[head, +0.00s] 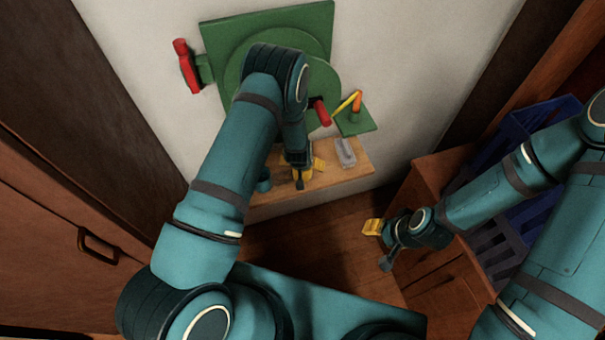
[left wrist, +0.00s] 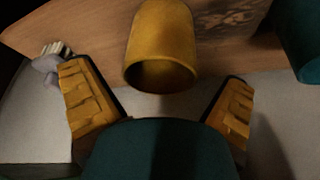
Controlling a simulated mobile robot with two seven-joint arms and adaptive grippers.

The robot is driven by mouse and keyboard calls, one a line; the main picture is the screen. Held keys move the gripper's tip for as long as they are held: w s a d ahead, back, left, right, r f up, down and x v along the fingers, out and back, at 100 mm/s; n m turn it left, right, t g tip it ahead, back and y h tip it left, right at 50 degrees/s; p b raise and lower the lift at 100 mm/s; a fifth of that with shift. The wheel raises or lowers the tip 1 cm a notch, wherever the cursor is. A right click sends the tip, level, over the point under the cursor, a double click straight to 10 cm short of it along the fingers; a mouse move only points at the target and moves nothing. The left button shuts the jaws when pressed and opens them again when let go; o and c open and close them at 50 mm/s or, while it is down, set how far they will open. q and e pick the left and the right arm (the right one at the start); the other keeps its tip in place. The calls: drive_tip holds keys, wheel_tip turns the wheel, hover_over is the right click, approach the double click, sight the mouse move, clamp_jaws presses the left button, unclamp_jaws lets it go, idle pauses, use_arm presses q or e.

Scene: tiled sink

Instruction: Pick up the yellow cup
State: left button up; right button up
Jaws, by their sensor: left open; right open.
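The yellow cup (left wrist: 160,35) shows large in the left wrist view, with its dark open mouth facing the camera, over the wooden shelf (left wrist: 75,38). My left gripper (left wrist: 160,108) is open, with one yellow-padded finger on each side. The cup is centred ahead of the gap and I see no finger touching it. In the head view my left gripper (head: 302,168) is over the shelf and mostly covers the cup, so their yellow parts are hard to separate. My right gripper (head: 379,244) is open and empty, away from the shelf near the drawer cabinet.
A teal cup (head: 263,183) stands on the shelf to the left of my left gripper. A pale grey object (head: 345,153) lies to its right. A green wall panel (head: 318,25) with red handles is behind. A blue crate (head: 545,112) sits at right.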

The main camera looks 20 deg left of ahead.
use_arm(q)
drive_tip(key=shift+w+f, duration=0.15)
drive_tip(key=shift+f, duration=0.25)
drive_tip(key=c, duration=1.2)
drive_tip(key=shift+c, duration=0.2)
drive_tip(key=shift+r, duration=0.15)
